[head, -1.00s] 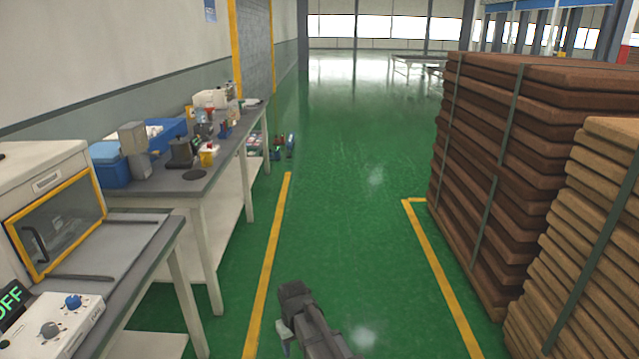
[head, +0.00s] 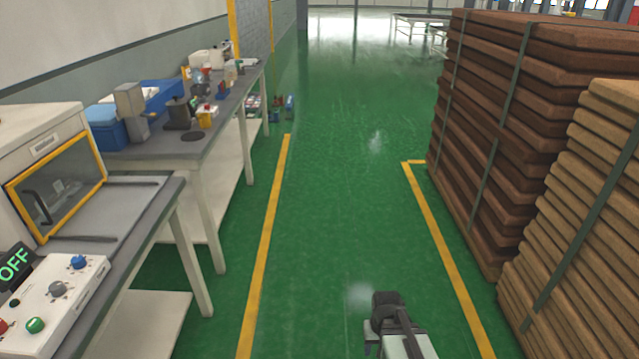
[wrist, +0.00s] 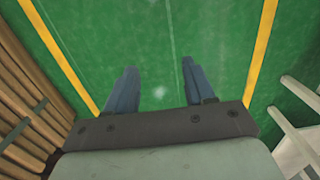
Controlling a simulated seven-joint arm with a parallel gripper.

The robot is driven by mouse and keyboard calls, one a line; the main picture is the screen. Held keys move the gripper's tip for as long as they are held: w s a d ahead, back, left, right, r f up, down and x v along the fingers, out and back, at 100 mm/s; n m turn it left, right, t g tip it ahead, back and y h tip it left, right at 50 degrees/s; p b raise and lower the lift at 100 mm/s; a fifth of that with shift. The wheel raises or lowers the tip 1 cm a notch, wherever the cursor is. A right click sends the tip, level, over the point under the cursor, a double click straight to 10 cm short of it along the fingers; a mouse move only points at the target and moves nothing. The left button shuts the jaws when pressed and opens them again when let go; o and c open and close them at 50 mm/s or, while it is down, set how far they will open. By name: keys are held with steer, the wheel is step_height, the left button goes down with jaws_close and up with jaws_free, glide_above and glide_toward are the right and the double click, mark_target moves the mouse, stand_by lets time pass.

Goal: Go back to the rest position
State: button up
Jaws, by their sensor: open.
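My gripper (wrist: 159,80) shows in the wrist view with its two blue-grey fingers apart and nothing between them. It hangs over bare green floor between two yellow lines. In the head view, a grey and dark part of my arm (head: 392,325) stands at the bottom, right of centre, over the floor aisle. The gripper's fingers cannot be made out in that view.
On the right stand strapped stacks of dark brown slabs (head: 500,130) and lighter brown slabs (head: 575,220). On the left are a workbench (head: 165,155), a white cabinet (head: 40,135) and a control box (head: 55,295) reading OFF. The green aisle (head: 330,200) between is clear.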

steer(key=s+f+g, duration=0.3)
steer(key=s+f, duration=0.6)
steer(key=s, duration=0.5)
steer(key=s+f+g, duration=0.3)
steer(key=s+f, duration=0.6)
steer(key=s, duration=0.5)
steer(key=shift+c, duration=0.4)
